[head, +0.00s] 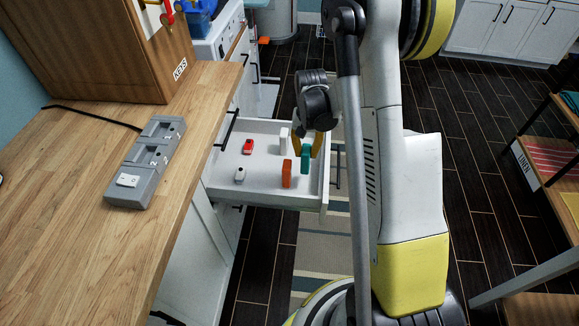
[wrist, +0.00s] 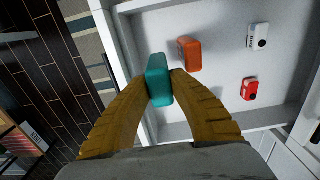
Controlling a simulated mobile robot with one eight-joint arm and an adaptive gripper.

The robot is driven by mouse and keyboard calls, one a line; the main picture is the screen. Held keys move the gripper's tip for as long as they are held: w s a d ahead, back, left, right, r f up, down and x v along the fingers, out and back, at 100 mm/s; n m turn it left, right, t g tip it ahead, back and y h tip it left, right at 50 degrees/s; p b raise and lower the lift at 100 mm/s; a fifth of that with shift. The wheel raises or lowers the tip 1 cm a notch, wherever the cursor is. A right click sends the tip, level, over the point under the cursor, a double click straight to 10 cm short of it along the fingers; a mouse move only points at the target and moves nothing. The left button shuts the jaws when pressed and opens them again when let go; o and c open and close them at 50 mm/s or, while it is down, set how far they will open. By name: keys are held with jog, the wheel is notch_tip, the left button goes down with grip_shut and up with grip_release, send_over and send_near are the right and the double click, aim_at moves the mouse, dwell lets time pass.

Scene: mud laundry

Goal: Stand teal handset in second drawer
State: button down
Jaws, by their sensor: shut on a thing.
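The teal handset (head: 306,159) is upright in the open drawer (head: 262,194), near its right wall. My gripper (head: 310,148) reaches down from above and is shut on the handset. The wrist view shows the teal handset (wrist: 158,80) between the two yellow-brown fingers (wrist: 160,88), close to the drawer's side wall. Whether the handset's bottom touches the drawer floor cannot be told. An orange handset (head: 287,174) stands beside it, apart from the fingers.
A red handset (head: 248,147), a small white one (head: 240,175) and another white block (head: 284,138) are also in the drawer. A grey charging dock (head: 147,165) sits on the wooden counter (head: 75,225). A wooden KEYS cabinet (head: 110,50) stands behind it.

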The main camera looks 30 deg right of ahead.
aim_at(305, 166)
notch_tip(305, 166, down, 7)
jog(key=b, duration=0.2)
jog(key=shift+b, duration=0.4)
jog(key=shift+f, duration=0.1)
jog(key=shift+f, duration=0.1)
jog(key=c, duration=1.6)
grip_release()
jog(key=shift+o, duration=0.2)
